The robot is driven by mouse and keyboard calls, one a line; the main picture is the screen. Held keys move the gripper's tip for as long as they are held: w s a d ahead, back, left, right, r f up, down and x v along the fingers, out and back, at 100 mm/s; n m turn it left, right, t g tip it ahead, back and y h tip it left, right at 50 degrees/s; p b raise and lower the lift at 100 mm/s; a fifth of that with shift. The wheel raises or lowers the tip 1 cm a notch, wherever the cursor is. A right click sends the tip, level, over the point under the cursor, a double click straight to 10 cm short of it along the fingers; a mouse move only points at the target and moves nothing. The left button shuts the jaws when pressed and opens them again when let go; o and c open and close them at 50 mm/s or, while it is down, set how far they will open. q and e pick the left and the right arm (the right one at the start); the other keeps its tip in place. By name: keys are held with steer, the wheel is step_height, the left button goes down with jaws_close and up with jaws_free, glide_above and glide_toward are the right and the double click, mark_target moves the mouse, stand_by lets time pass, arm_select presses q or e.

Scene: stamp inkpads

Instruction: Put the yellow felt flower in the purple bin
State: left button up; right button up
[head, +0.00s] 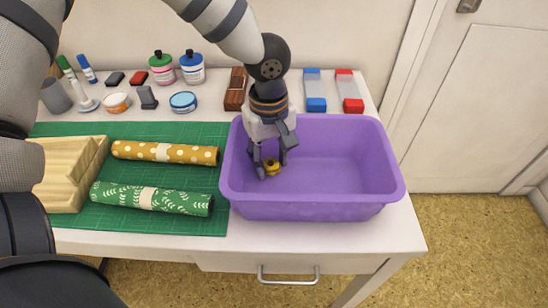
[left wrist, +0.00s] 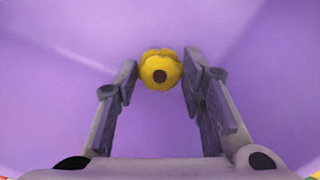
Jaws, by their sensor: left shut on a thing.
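The yellow felt flower (head: 273,167) has a dark round centre. It is between the fingertips of my left gripper (head: 269,166), inside the left part of the purple bin (head: 340,205). In the left wrist view the flower (left wrist: 160,70) sits at the tips of the two fingers (left wrist: 159,80), with purple bin surface (left wrist: 60,50) behind and around it. My left gripper is shut on the flower and points down into the bin. Whether the flower touches the bin floor I cannot tell. My right gripper is not in view.
A green cutting mat (head: 165,225) with an ochre dotted roll (head: 200,155) and a green leafy roll (head: 185,203) lies left of the bin. A wooden rack (head: 75,165) stands at far left. Bottles, inkpads and small items line the back. The bin's right half is empty.

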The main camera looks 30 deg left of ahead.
mark_target(270, 164)
arm_select(q)
steer(key=shift+r, duration=0.1)
steer(key=o, duration=0.4)
steer(key=shift+f, duration=0.2)
steer(key=shift+r, duration=0.1)
step_height(270, 164, up, 12)
steer(key=p, duration=0.1)
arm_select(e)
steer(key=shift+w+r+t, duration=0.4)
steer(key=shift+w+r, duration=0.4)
arm_select(q)
steer(key=shift+s+r, duration=0.1)
